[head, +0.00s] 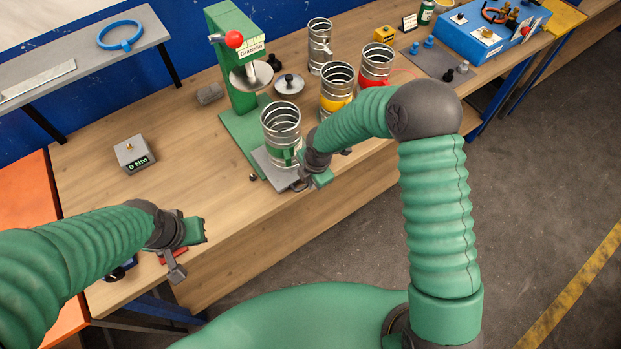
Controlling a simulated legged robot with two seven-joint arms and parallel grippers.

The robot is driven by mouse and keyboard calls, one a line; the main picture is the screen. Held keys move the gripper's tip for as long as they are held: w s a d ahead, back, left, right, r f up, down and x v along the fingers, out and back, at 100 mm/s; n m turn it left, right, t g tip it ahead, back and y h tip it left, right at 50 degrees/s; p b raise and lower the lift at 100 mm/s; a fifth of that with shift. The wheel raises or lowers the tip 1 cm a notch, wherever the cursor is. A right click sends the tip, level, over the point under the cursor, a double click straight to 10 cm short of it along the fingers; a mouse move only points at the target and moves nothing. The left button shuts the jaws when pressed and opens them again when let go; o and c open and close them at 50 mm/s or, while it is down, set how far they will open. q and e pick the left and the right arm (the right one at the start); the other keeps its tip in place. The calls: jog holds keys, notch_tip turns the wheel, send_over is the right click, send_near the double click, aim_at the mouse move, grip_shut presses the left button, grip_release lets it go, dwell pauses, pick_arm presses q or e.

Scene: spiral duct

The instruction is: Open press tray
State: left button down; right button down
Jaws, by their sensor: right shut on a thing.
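A green press (233,65) with a red ball knob stands on the wooden bench. Its grey tray (262,162) sticks out at the front of the green base (238,140), toward the bench's front edge. A spiral metal duct (281,121) with a green band stands upright on the tray. My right gripper (308,184) is at the tray's front right corner, low beside the duct, and is shut on the tray's handle, which is mostly hidden by the fingers. My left gripper (190,250) is over the bench's front left edge, apart from the press; its jaw gap is unclear.
Ducts with yellow (336,90) and red (375,66) bands and a plain duct (320,46) stand right of the press. A torque meter (134,153) sits at left. A grey disc with a knob (289,84) lies behind the duct.

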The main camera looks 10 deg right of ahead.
jog(key=shift+w+d+r, duration=0.1)
jog(key=shift+d+r, duration=0.1)
jog(key=shift+d, duration=0.05)
jog(key=shift+w+a+f, duration=0.1)
jog(key=shift+w+a, duration=0.05)
jog(key=c, duration=1.7)
grip_release()
jog(key=shift+o, duration=1.1)
jog(key=shift+s+d, duration=0.2)
jog(key=shift+s, duration=0.05)
notch_tip(320, 180, up, 16)
jog(key=s+d, duration=0.1)
jog(key=s, duration=0.1)
jog(key=shift+s+d+r, duration=0.15)
jog(key=shift+s+r, duration=0.05)
jog(key=shift+s, duration=0.15)
jog(key=shift+f, duration=0.1)
